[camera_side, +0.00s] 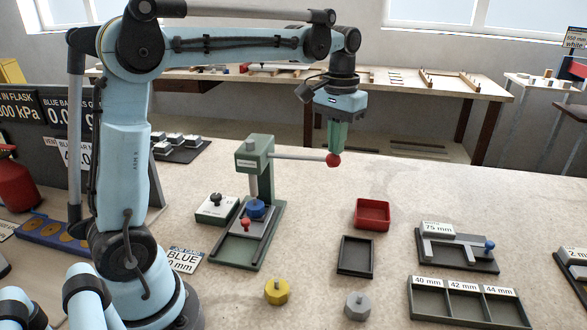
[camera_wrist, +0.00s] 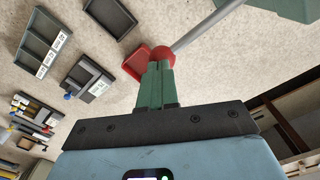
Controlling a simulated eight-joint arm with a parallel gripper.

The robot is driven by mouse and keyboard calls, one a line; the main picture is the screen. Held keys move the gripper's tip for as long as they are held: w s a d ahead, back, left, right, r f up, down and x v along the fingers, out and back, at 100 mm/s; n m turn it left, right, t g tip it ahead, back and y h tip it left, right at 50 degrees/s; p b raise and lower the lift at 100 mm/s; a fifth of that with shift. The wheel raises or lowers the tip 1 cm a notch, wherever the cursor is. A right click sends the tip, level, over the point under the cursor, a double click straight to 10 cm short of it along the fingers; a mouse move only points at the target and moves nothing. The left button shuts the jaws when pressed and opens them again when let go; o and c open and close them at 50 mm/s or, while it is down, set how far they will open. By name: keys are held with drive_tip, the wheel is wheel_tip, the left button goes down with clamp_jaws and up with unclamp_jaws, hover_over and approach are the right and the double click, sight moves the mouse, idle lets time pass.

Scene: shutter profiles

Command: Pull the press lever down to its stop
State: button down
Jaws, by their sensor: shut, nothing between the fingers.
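The green press (camera_side: 252,160) stands on the table with its grey lever (camera_side: 300,157) reaching out to the right, close to level. The lever ends in a red knob (camera_side: 333,160). My gripper (camera_side: 337,148) points down with its green fingers shut, right at the knob's top. In the wrist view, the fingertips (camera_wrist: 158,64) overlap the red knob (camera_wrist: 162,54), and the lever (camera_wrist: 205,27) runs to the upper right. I cannot tell whether the fingertips touch the knob. Under the press ram sits a blue piece (camera_side: 256,208), with a small red knob (camera_side: 245,224) in front.
A red tray (camera_side: 372,201) and a dark tray (camera_side: 355,243) lie right of the press. A gauge block (camera_side: 455,248) and a three-slot tray (camera_side: 466,317) are further right. Yellow (camera_side: 276,291) and grey (camera_side: 358,305) pieces stand in front. Table below the knob is clear.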

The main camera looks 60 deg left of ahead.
drive_tip(key=shift+w+f, duration=0.1)
drive_tip(key=shift+f, duration=0.25)
drive_tip(key=shift+d+f, duration=0.1)
drive_tip(key=shift+f, duration=0.55)
drive_tip(key=shift+f, duration=0.55)
